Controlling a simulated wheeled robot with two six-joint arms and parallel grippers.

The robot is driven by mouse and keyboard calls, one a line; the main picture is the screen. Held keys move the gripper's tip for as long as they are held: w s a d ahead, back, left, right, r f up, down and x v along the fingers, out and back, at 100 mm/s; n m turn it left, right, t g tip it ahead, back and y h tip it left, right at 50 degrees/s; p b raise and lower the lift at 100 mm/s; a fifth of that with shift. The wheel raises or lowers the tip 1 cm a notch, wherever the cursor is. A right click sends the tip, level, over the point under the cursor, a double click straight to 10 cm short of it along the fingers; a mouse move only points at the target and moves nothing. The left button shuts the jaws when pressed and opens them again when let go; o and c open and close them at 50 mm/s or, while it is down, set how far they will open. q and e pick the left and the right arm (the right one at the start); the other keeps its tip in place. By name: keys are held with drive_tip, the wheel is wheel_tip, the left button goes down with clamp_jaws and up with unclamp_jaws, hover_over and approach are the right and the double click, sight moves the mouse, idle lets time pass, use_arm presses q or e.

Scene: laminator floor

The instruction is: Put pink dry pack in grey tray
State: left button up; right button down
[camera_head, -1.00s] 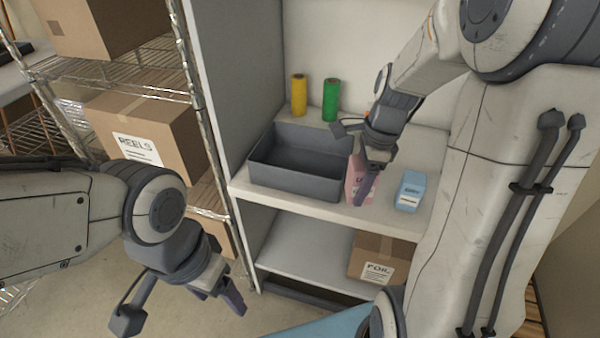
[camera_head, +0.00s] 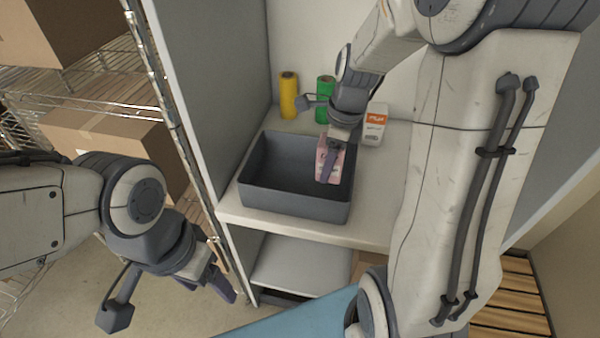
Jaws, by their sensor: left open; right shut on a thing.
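The pink dry pack (camera_head: 323,163) is held upright in my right gripper (camera_head: 333,165), which is shut on it. The pack shows over the right part of the grey tray (camera_head: 295,204); I cannot tell how far it reaches below the rim. The tray is open and looks empty, standing on the white shelf. My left gripper (camera_head: 222,286) is open and empty, low at the left, in front of the shelf unit and well away from the tray.
A yellow roll (camera_head: 288,95) and a green roll (camera_head: 325,88) stand behind the tray. A white and orange pack (camera_head: 375,124) stands to the right, close to my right gripper. The shelf (camera_head: 378,205) right of the tray is clear. A wire rack with boxes (camera_head: 115,135) is at the left.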

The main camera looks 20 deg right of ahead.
hover_over(298, 184)
drive_tip(key=f, duration=0.4)
drive_tip(key=shift+s+d+f, duration=0.15)
drive_tip(key=shift+d, duration=0.1)
drive_tip(key=shift+f, duration=2.05)
drive_tip(key=shift+f, duration=0.15)
unclamp_jaws()
